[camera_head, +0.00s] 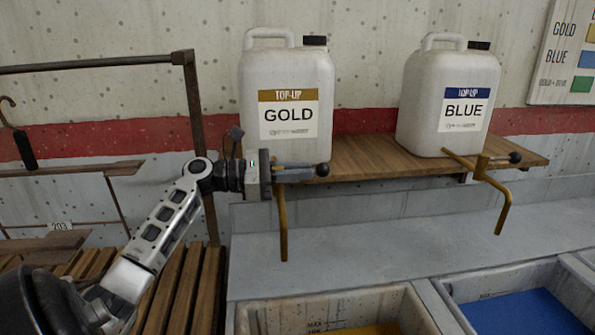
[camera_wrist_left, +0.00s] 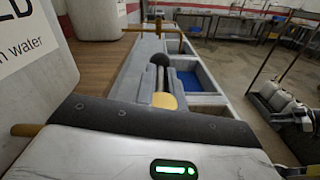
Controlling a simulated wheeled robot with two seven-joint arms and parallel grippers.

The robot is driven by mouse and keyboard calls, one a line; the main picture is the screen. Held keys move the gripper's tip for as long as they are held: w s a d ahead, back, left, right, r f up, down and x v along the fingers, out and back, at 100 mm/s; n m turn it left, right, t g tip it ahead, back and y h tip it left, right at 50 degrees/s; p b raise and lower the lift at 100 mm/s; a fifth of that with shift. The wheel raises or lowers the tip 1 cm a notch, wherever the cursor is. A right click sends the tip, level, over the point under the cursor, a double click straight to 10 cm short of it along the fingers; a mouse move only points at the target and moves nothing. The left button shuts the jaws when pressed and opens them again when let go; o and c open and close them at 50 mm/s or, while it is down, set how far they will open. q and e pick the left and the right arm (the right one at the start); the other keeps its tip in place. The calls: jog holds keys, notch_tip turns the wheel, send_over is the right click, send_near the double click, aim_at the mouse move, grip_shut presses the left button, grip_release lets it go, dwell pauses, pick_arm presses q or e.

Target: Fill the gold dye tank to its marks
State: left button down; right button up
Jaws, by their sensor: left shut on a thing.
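The white GOLD top-up jug (camera_head: 287,85) stands upright on a wooden shelf. Its brass tap (camera_head: 283,225) hangs below the shelf edge, with a black-knobbed lever (camera_head: 323,170). My left gripper (camera_head: 300,171) is shut on this lever, just in front of the jug; the black knob (camera_wrist_left: 160,60) also shows at the fingers in the left wrist view. The gold dye tank (camera_head: 345,304) is below, cut off by the frame's bottom edge. Gold dye (camera_head: 372,329) shows inside, beside a MAX mark; its level against the marks is unclear. No stream shows at the spout. My right gripper is out of view.
A BLUE jug (camera_head: 449,97) with its own brass tap (camera_head: 503,212) stands at right, above a tank of blue dye (camera_head: 525,313). A colour chart (camera_head: 567,52) hangs at upper right. A metal rack (camera_head: 193,120) and slatted wood bench stand at left.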

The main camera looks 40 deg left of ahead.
pick_arm(q)
jog(key=shift+s+d+m+g+h, duration=0.15)
jog(key=shift+m+g+h, duration=0.55)
jog(key=shift+h, duration=0.1)
jog(key=shift+s+d+m+g+h, duration=0.1)
jog(key=shift+s+m+g+h, duration=0.05)
jog(key=shift+m+g+h, duration=0.3)
jog(key=shift+s+d+m+g+h, duration=0.1)
jog(key=shift+m+g+h, duration=0.25)
jog(key=shift+g, duration=0.2)
jog(key=c, duration=1.5)
grip_release()
jog(key=shift+b+v, duration=0.6)
jog(key=shift+v, duration=3.2)
jog(key=shift+c, duration=0.2)
